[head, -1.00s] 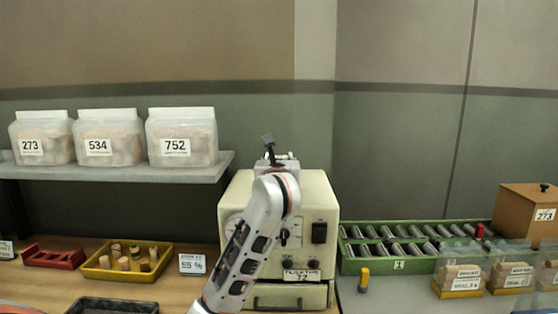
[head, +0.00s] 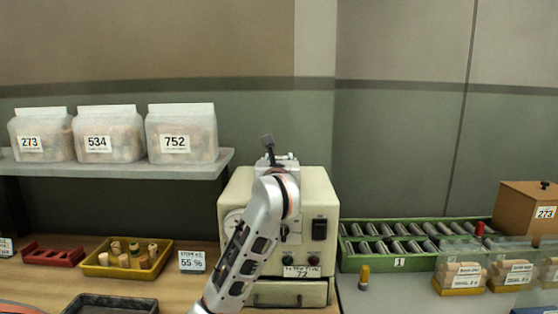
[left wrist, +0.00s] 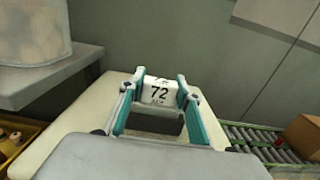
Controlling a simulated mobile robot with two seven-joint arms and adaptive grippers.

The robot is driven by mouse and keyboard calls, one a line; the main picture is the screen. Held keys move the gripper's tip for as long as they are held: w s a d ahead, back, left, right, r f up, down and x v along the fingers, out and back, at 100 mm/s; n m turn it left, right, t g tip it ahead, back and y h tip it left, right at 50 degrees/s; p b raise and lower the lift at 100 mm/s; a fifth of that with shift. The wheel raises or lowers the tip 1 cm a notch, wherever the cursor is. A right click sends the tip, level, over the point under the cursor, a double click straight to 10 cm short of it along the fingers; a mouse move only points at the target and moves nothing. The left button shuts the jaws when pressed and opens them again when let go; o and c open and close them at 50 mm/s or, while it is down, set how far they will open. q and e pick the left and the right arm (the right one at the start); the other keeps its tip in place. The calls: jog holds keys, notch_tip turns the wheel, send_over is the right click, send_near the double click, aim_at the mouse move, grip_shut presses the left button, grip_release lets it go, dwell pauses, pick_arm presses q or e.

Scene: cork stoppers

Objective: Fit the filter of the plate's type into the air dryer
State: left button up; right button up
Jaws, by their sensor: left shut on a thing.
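The air dryer (head: 316,205) is a cream box with knobs, a dark switch and a drawer, standing at the centre of the bench. Its front plate (head: 301,272) reads 72. My left arm crosses its front, and the left gripper (left wrist: 160,82) is at its top. In the left wrist view, the teal fingers are shut on a white filter (left wrist: 159,92) labelled 72. A dark gap shows below the filter between the fingers. I cannot tell how far the filter sits in the dryer. The right gripper is out of view.
A shelf (head: 120,174) at left carries three bags. Below it are a red rack (head: 53,257) and a yellow tray (head: 127,270) of corks. At right are a green rack (head: 375,265) of metal cylinders, a yellow-topped piece (head: 364,277) and a brown box (head: 520,212).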

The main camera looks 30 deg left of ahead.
pick_arm(q)
jog(key=shift+f+b, duration=0.35)
jog(key=shift+f, duration=0.2)
jog(key=o, duration=1.2)
jog(key=v, duration=1.2)
